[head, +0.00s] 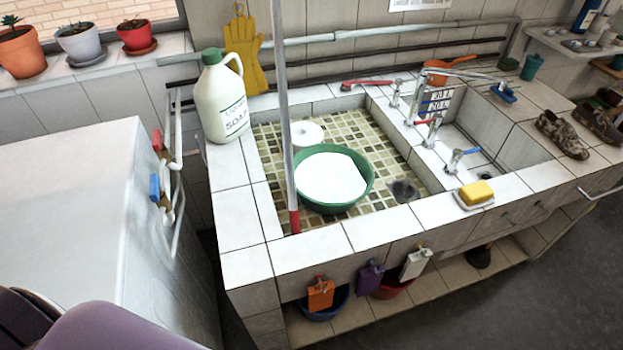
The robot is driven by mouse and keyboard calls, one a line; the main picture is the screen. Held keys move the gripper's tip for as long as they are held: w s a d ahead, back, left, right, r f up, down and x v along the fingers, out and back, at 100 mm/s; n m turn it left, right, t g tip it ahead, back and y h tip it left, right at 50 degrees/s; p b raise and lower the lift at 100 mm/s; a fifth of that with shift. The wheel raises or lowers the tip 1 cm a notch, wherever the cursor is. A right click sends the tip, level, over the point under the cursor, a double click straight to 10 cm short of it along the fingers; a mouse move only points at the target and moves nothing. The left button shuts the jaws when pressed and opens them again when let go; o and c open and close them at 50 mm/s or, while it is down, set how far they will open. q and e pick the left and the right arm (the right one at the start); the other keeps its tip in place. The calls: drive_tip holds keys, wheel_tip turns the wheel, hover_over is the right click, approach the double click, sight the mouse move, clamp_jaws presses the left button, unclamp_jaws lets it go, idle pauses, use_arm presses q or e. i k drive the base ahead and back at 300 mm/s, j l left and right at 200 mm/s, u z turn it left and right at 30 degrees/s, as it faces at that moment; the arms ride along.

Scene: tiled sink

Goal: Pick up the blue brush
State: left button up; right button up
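A small blue object that looks like the blue brush (503,93) lies on the tiled counter behind the right basin, to the right of the taps. It is small in the picture, so its bristles are hard to make out. Another blue piece (155,187) is at the side of the white cabinet on the left; I cannot tell what it is. Neither of my grippers is in view.
The left basin holds a green tub (369,186) and a pole (285,120). A soap jug (222,100) stands at the back left corner. A red brush (366,83), yellow sponge (476,192) and shoes (562,134) lie around the sink. The front left counter is clear.

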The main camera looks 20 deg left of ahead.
sight(507, 99)
drive_tip(key=u, duration=0.2)
drive_tip(key=i+l+u, duration=0.15)
drive_tip(key=l+u, duration=0.7)
drive_tip(key=i+l+u, duration=0.1)
drive_tip(key=l+u, duration=0.35)
drive_tip(key=j, duration=0.1)
